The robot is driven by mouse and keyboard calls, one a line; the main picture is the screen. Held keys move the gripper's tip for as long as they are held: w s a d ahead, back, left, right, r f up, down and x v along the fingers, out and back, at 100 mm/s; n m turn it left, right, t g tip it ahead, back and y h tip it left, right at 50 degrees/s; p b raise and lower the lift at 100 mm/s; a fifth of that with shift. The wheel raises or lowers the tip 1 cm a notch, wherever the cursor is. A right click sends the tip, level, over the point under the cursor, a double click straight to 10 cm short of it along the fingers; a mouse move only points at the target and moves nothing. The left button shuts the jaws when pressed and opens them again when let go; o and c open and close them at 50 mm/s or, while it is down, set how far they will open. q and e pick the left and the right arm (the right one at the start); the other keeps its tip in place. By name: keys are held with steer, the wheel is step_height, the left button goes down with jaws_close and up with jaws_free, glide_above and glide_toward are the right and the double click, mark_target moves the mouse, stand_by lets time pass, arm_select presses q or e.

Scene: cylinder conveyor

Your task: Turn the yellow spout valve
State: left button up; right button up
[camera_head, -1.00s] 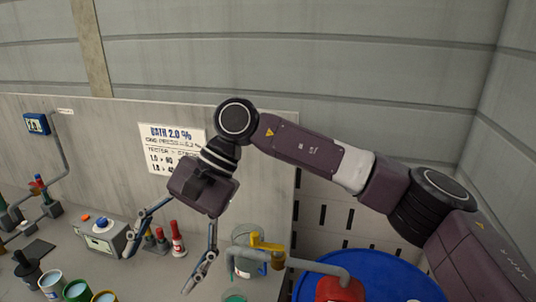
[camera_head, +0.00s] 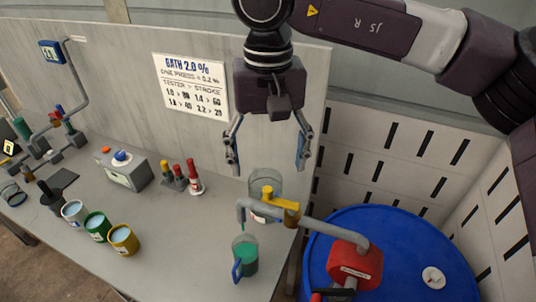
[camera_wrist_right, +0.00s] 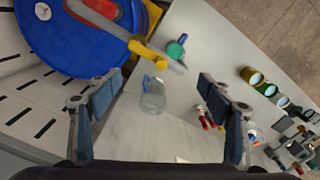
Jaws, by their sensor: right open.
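The yellow spout valve (camera_head: 272,197) sits on the grey spout pipe (camera_head: 325,229) that runs from the red pump (camera_head: 356,264). In the wrist view the yellow valve (camera_wrist_right: 149,53) is above the middle, between and beyond the fingers. My right gripper (camera_head: 267,168) points down, open and empty, above the valve and apart from it; its spread fingers also show in the wrist view (camera_wrist_right: 160,96). A beaker of green liquid (camera_head: 246,257) with a blue handle stands under the spout's end. A clear jug (camera_head: 265,180) stands behind the valve, partly hidden by it. My left gripper is not in view.
A blue drum (camera_head: 440,240) carries the pump at the right. On the grey table (camera_head: 190,255) stand several paint cups (camera_head: 123,239), red-topped bottles (camera_head: 194,178) and a grey box (camera_head: 127,172) with buttons. A panel with a sign (camera_head: 190,85) rises behind.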

mark_target(267, 188)
step_height(267, 188, down, 4)
steer(key=shift+s+r+b, duration=0.1)
steer(key=shift+r+b, duration=0.05)
steer(key=shift+b, duration=0.95)
step_height(267, 188, down, 3)
steer(key=shift+r+b, duration=0.1)
steer(key=shift+b, duration=0.9)
steer(key=shift+f+b, duration=0.3)
steer(key=shift+f, duration=0.1)
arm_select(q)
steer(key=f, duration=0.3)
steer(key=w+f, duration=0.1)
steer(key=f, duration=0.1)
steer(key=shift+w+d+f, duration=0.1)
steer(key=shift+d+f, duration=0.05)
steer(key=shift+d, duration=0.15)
arm_select(e)
steer(key=shift+c, duration=0.5)
steer(key=shift+s+d, duration=0.15)
steer(key=shift+s, duration=0.05)
steer(key=c, duration=1.5)
steer(key=shift+a, duration=0.2)
jaws_close()
steer(key=shift+w+a+f, duration=0.1)
steer(key=shift+w+a, duration=0.05)
steer(key=shift+w, duration=0.15)
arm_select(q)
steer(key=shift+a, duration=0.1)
